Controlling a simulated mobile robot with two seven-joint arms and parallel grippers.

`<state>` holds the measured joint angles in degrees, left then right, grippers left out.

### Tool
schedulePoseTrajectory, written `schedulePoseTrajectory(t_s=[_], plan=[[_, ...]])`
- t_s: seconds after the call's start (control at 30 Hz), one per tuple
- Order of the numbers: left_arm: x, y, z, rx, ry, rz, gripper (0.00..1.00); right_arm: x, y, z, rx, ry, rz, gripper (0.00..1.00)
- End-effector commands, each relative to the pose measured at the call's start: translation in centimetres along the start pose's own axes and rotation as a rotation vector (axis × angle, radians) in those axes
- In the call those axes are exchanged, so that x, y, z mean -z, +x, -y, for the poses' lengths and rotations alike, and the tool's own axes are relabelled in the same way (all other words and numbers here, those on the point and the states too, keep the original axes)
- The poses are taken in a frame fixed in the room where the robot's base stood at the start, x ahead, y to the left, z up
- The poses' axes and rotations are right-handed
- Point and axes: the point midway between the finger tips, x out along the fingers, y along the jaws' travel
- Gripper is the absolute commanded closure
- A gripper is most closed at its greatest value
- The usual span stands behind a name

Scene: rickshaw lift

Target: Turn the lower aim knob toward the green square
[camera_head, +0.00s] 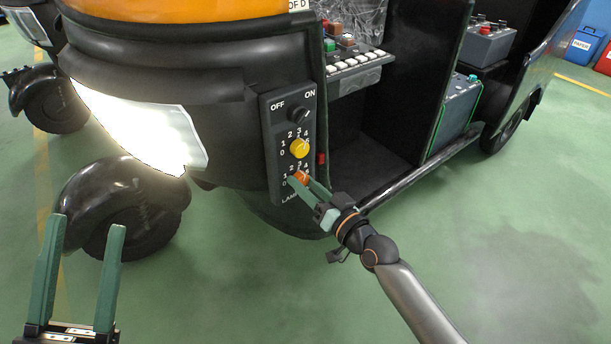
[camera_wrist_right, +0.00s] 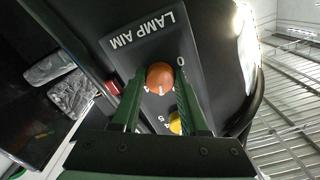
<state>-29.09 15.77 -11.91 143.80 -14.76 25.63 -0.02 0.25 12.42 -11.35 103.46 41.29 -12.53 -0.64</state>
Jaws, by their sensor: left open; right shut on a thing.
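The lower aim knob (camera_head: 301,177) is orange and sits low on the black lamp panel (camera_head: 271,130), with digits around it. In the right wrist view the orange knob (camera_wrist_right: 160,78) has a pale pointer line and stands below the "LAMP AIM" label. My right gripper (camera_head: 303,182) is shut on this knob, with one green finger on each side. Its fingers partly cover the digits. I cannot make out a green square by the knob. My left gripper (camera_head: 87,224) is open and empty at the lower left, away from the panel.
A yellow knob (camera_head: 299,148) and a black OFF/ON knob (camera_head: 298,115) sit above on the panel. The headlamp (camera_head: 140,125) glows white. A front wheel (camera_head: 130,205) stands near my left gripper. The green floor (camera_head: 520,250) is clear at right.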

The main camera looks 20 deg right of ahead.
Motion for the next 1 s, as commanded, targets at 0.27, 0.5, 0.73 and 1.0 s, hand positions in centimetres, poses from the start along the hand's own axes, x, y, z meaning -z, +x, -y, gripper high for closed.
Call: schedulePoseTrajectory(t_s=[0.27, 0.5, 0.73, 1.0], plan=[[-8.5, -2.3, -0.6, 0.029, -0.102, 0.366, 0.5, 0.2, 0.0, 0.1, -0.001, 0.265, -0.001, 1.0], [-12.3, -4.6, -1.5, 0.033, -0.157, 0.549, 0.5, 0.2, 0.0, 0.1, 0.0, 0.475, -0.001, 1.0], [-14.1, -6.2, -2.2, 0.033, -0.187, 0.647, 0.5, 0.2, 0.0, 0.1, 0.001, 0.63, -0.003, 1.0], [-15.1, -7.0, -2.5, 0.033, -0.203, 0.699, 0.5, 0.1, 0.0, 0.1, 0.001, 0.734, -0.003, 1.0]])
